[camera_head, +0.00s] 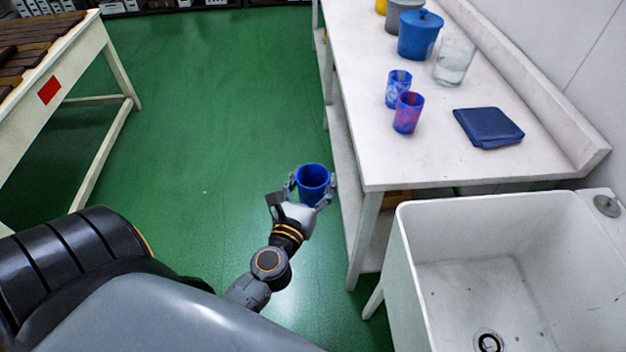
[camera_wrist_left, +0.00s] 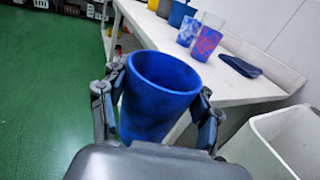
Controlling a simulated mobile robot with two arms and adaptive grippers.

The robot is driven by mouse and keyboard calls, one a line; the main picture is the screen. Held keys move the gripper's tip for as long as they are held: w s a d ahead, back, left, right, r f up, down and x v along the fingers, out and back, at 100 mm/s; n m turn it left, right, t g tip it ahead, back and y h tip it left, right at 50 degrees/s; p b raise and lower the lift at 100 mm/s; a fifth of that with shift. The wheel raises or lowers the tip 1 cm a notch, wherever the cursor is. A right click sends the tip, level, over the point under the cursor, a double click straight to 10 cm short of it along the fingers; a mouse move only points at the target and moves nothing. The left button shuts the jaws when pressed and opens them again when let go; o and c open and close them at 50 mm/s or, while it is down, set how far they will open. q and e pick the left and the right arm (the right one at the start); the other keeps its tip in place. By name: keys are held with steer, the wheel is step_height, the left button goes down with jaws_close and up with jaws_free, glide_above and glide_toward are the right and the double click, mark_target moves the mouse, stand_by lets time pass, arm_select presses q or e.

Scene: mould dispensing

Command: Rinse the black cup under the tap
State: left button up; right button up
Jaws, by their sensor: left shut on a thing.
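My left gripper (camera_head: 312,188) is shut on a blue cup (camera_head: 313,177) and holds it upright over the green floor, left of the white table. In the left wrist view the blue cup (camera_wrist_left: 160,97) sits between the two fingers of the left gripper (camera_wrist_left: 160,112), and its inside looks empty. No black cup shows in either view. The white sink (camera_head: 470,262) stands at the lower right with a drain in its floor. A grey round fitting (camera_head: 607,206) is on its right rim; I cannot tell whether it belongs to the tap. My right gripper is not in view.
The white table (camera_head: 430,160) holds two patterned cups (camera_head: 398,88) (camera_head: 408,112), a folded blue cloth (camera_head: 488,127), a clear glass (camera_head: 455,60) and a blue lidded pot (camera_head: 420,36). Another table (camera_head: 75,75) stands at the left. The green floor between is clear.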

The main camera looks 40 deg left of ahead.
arm_select(q)
steer(key=shift+s+d, duration=0.1)
steer(key=s+a+b, duration=0.2)
steer(key=s+a, duration=0.3)
steer(key=a, duration=0.2)
steer(key=shift+s, duration=0.3)
stand_by(1.1)
